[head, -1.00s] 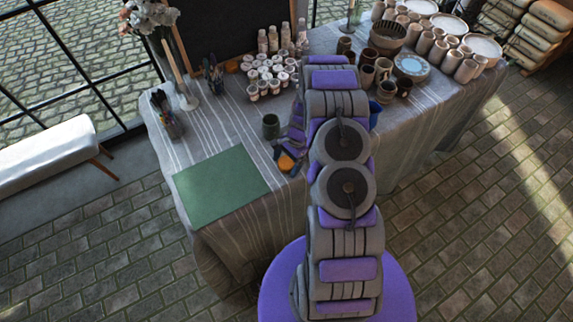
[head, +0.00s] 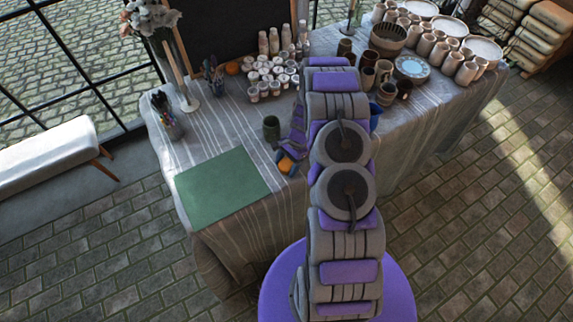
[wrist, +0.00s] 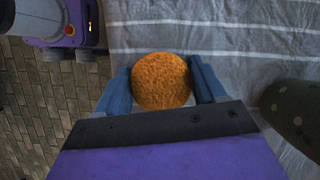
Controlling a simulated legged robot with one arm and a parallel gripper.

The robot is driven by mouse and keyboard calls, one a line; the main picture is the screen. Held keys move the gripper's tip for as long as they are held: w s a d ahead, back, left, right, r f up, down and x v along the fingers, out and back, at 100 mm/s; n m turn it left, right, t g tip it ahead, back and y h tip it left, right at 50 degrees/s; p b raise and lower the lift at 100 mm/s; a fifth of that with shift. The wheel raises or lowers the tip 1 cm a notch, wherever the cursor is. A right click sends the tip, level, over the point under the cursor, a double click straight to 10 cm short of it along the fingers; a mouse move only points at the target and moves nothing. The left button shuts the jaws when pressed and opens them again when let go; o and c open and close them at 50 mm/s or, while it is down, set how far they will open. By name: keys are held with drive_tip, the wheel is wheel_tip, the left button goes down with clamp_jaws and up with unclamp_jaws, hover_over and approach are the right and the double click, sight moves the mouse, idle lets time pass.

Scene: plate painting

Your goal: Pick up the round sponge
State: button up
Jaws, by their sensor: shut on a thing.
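The round sponge (wrist: 161,80) is orange and porous. In the wrist view it sits between the two blue fingers of my gripper (wrist: 162,84), which are shut on its left and right sides. In the head view the sponge (head: 285,164) shows as a small orange patch at the tips of my gripper (head: 287,159), near the table's front edge. The striped grey cloth lies beneath it in the wrist view. I cannot tell whether the sponge touches the cloth.
A dark green cup (head: 271,128) stands close behind the gripper, and it also shows in the wrist view (wrist: 297,112). A green mat (head: 222,186) lies to the left on the cloth-covered table (head: 205,137). Paint jars (head: 270,77) and pottery (head: 388,40) crowd the back.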

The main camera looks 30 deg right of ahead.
sight(284, 166)
drive_tip(key=shift+w+r, duration=0.1)
drive_tip(key=shift+r, duration=0.55)
wheel_tip(284, 166, up, 2)
drive_tip(key=shift+r+p, duration=0.2)
drive_tip(key=shift+p, duration=0.2)
drive_tip(key=s+d+p, duration=0.1)
drive_tip(key=s+d, duration=0.2)
drive_tip(key=s, duration=0.4)
drive_tip(key=s+d+r, duration=0.1)
drive_tip(key=s+d, duration=0.3)
drive_tip(key=s, duration=0.3)
drive_tip(key=shift+d+p, duration=0.25)
drive_tip(key=shift+p, duration=0.1)
drive_tip(key=shift+s+r, duration=0.1)
